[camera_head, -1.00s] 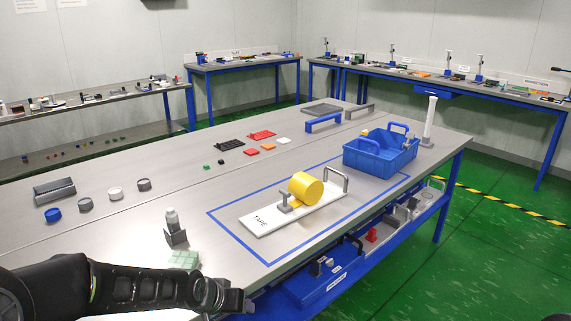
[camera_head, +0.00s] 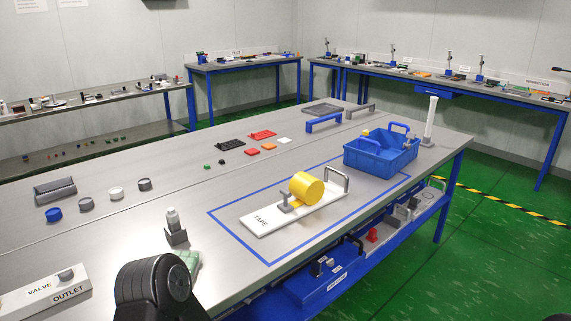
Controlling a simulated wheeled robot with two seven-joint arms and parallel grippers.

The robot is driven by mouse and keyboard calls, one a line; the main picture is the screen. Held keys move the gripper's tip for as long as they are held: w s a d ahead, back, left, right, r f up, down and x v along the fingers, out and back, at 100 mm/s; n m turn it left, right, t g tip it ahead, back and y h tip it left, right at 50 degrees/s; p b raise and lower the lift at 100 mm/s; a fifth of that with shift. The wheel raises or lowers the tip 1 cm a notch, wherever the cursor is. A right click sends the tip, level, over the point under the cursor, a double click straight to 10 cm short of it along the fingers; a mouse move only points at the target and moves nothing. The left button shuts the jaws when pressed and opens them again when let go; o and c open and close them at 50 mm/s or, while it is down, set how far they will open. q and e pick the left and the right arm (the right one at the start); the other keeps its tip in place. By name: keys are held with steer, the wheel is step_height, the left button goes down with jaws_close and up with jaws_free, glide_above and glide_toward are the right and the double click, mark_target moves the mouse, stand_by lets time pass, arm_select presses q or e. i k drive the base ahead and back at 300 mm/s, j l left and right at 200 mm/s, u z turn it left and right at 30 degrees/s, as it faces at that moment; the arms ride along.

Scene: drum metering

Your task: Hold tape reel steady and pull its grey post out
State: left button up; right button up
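The tape reel is a yellow roll (camera_head: 308,187) on a white board (camera_head: 262,224) marked TAPE, inside a blue taped outline on the table. A small grey post (camera_head: 285,198) with a crosspiece on top stands upright at the roll's left side. A grey arched handle (camera_head: 346,181) stands at the board's right end. A black ribbed part of my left arm shows at the bottom edge, well short of the board. Neither gripper's fingers are in view. Nothing touches the reel or the post.
A blue bin (camera_head: 372,161) stands right of the board, with a white upright post (camera_head: 430,120) beyond it. A grey holder with a bottle (camera_head: 175,230) stands left of the outline. A VALVE OUTLET block (camera_head: 45,294) is at bottom left. Table between holder and board is clear.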

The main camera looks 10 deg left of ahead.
mark_target(286, 207)
steer(key=l+u, duration=0.1)
steer(key=u, duration=0.25)
steer(key=i+l+u, duration=0.15)
steer(key=u, duration=0.15)
steer(key=i+l+u, duration=0.15)
steer(key=l, duration=0.35)
steer(key=i+l+u, duration=0.15)
steer(key=l, duration=0.35)
steer(key=l+u, duration=0.1)
steer(key=l, duration=0.4)
steer(key=i+l+u, duration=0.15)
steer(key=l, duration=0.4)
